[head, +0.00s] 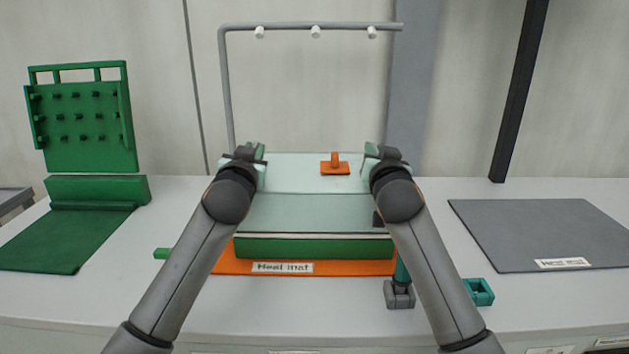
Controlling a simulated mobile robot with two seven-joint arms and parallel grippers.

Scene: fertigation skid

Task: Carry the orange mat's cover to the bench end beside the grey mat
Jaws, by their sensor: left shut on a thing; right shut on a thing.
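The cover (310,213) is pale, translucent green with an orange knob (335,166) on top. It is over a green tray (315,248) on the orange mat (365,268), which has a white label at its front. My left gripper (252,158) is shut on the cover's left side and my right gripper (378,158) on its right side. I cannot tell whether the cover rests on the tray or is just above it. My arms hide parts of both sides. The grey mat (535,230) lies flat and empty at the right.
A pipe frame (310,27) with white nozzles stands behind the cover. A green pegboard (85,120) and green mat (65,240) are at the left. A teal holder (480,291) and grey clamp (399,295) are right of the orange mat. A dark post (520,90) rises behind the grey mat.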

